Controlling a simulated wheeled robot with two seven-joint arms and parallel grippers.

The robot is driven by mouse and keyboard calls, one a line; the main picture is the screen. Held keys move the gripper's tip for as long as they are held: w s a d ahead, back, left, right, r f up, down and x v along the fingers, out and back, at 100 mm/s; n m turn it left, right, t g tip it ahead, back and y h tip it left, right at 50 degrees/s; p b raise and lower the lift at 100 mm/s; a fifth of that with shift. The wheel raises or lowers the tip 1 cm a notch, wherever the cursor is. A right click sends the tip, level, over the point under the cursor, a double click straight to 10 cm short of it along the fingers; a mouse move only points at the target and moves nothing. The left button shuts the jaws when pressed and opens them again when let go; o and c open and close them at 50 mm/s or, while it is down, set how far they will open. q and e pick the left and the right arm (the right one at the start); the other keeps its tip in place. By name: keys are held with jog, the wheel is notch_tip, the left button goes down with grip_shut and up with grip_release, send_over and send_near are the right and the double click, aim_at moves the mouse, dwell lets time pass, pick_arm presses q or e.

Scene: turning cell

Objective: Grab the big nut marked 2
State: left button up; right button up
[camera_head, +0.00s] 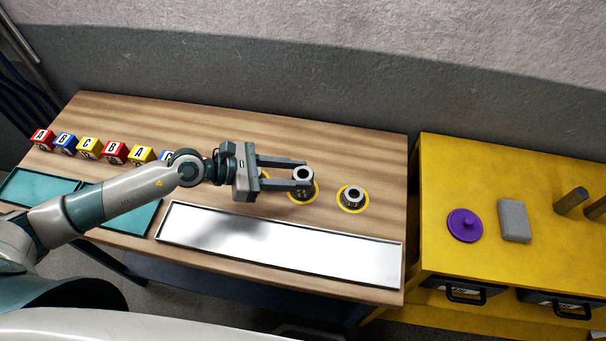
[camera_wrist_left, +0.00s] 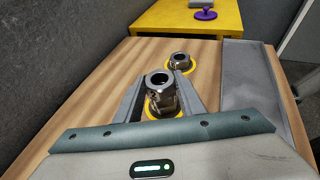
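Two grey metal nuts with round holes stand on the wooden table. One nut (camera_head: 303,175) is between the fingers of my left gripper (camera_head: 300,174), on a yellow ring. The left wrist view shows this nut (camera_wrist_left: 160,88) upright between the two fingers (camera_wrist_left: 163,95), which are spread around it; I cannot tell whether either touches it. The other nut (camera_head: 352,195) stands free on its own yellow ring to the right; it also shows in the left wrist view (camera_wrist_left: 180,61). No number is readable on either nut. My right gripper is out of view.
A shallow metal tray (camera_head: 214,237) lies along the table's front edge. Lettered blocks (camera_head: 89,147) line up at the left beside teal trays (camera_head: 40,187). A yellow cabinet (camera_head: 455,165) on the right carries a purple knobbed disc (camera_head: 465,226) and a grey block (camera_head: 514,220).

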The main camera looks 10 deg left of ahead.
aim_at(298, 177)
pick_arm(q)
jog(key=c, duration=0.4)
jog(key=shift+o, duration=0.2)
jog(key=shift+r, duration=0.15)
jog(key=shift+r, duration=0.5)
jog(key=r, duration=0.2)
jog(key=r+b, duration=0.1)
jog(key=shift+s+d+r, duration=0.15)
jog(key=shift+s+d, duration=0.1)
jog(key=shift+d, duration=0.1)
jog(key=s+d+r+b, duration=0.2)
jog(key=s+d+r, duration=0.4)
jog(key=d, duration=0.2)
jog(key=shift+d+r, duration=0.25)
jog(key=shift+d, duration=0.15)
jog(key=shift+a, duration=0.1)
